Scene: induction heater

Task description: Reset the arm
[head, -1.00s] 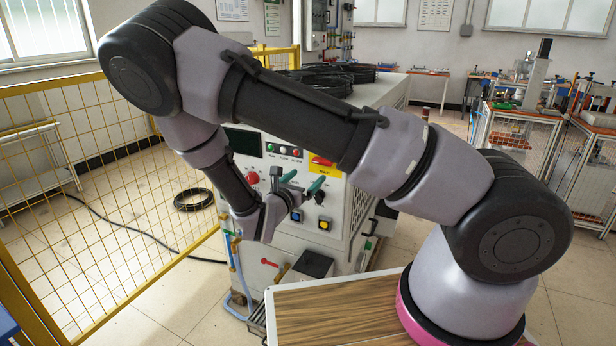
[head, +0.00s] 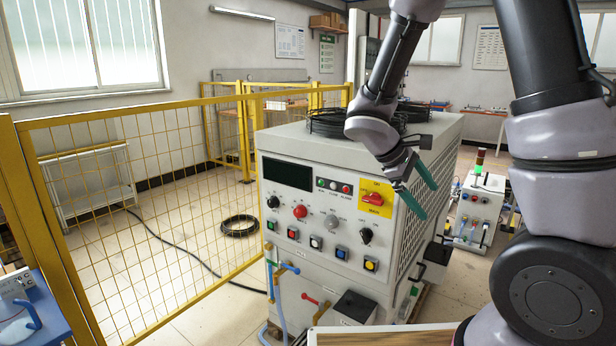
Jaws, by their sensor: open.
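My gripper (head: 418,192) hangs in front of the upper right part of the induction heater (head: 340,160), a big light-grey cabinet with a control panel. Its two green fingers are apart with nothing between them, and they point down to the right. It overlaps the panel's right edge in the picture, close to the yellow plate with the red main switch (head: 374,199). I cannot tell how far it is from the panel.
A yellow mesh fence (head: 130,190) stands left of the heater. A smaller machine with a signal light (head: 478,200) stands behind on the right. A cable coil (head: 239,226) lies on the floor by the fence.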

